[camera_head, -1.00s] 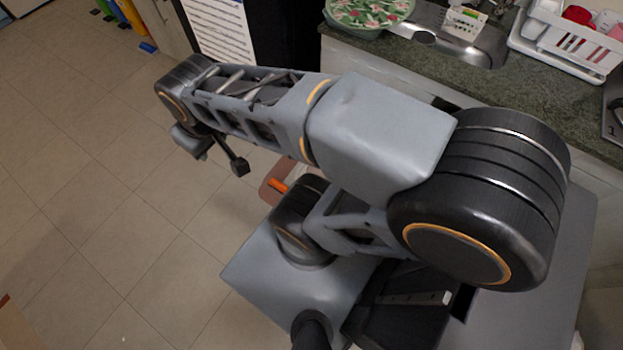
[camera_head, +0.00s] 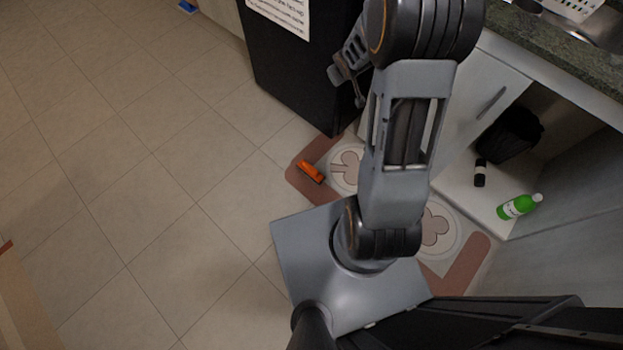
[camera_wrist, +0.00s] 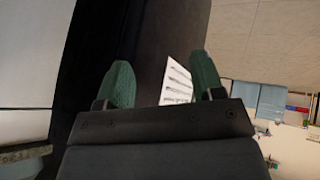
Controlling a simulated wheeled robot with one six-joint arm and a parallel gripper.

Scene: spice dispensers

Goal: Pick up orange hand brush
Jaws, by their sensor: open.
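The orange hand brush (camera_head: 310,171) lies on the corner of a brown and cream floor mat (camera_head: 304,188) in the head view. Nothing covers it. My gripper (camera_head: 352,92) is up and to the right of the brush in that view, in front of the black cabinet, and partly hidden by my arm. In the wrist view my gripper (camera_wrist: 162,84) shows two green fingertips spread apart with nothing between them. The brush is not in the wrist view.
A black fridge-like cabinet (camera_head: 290,75) with a white sheet (camera_head: 283,12) stands behind my gripper. An open cupboard at the right holds a green bottle (camera_head: 519,206) and a black bin (camera_head: 510,135). The tiled floor (camera_head: 150,190) left of the mat is clear.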

